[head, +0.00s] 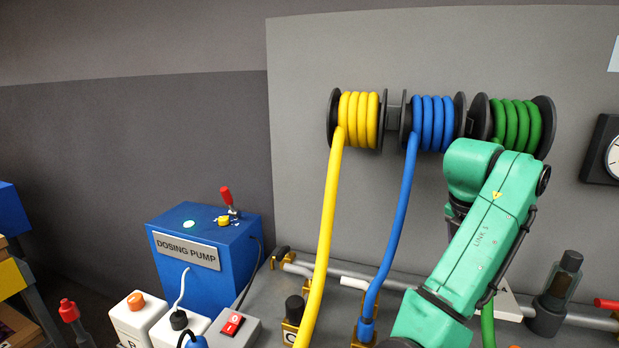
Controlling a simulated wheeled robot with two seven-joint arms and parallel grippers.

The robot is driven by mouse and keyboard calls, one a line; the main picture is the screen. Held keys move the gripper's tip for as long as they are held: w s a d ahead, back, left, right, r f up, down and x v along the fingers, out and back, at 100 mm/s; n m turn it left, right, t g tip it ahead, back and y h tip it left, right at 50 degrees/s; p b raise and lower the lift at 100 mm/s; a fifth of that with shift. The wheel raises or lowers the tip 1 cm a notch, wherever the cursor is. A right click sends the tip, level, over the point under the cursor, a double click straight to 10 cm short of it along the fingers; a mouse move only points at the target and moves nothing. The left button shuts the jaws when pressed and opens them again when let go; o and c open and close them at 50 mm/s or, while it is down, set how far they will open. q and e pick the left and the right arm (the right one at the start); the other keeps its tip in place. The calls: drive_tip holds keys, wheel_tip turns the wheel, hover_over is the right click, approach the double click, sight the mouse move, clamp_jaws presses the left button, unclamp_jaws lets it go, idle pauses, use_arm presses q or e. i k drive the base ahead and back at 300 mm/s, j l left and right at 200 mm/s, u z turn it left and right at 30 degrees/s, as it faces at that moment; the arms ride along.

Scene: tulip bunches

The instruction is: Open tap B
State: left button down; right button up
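No tap with a readable letter B shows in the head view. A dark-knobbed brass fitting (293,311) on the pipe at lower centre carries a label that looks like C, cut by the bottom edge. The blue hose (393,230) comes down to another brass fitting (364,331) to its right. A red handle (606,303) shows at the right edge; its letter is not visible. My green arm comes up from the bottom at right and covers part of the pipe and the green hose. Neither of my grippers can be made out.
Yellow (358,119), blue (433,122) and green (517,124) hose reels hang on the grey panel. The blue dosing pump (235,256) stands left, with a red-switch box (232,326) and white boxes before it. A dark bottle-like fitting (558,290) stands right of my arm.

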sight(357, 284)
drive_tip(key=k+j, duration=0.25)
drive_tip(key=k, duration=0.2)
drive_tip(key=k+j, duration=0.25)
drive_tip(key=k, duration=0.25)
drive_tip(key=k+j, duration=0.25)
drive_tip(key=k, duration=0.2)
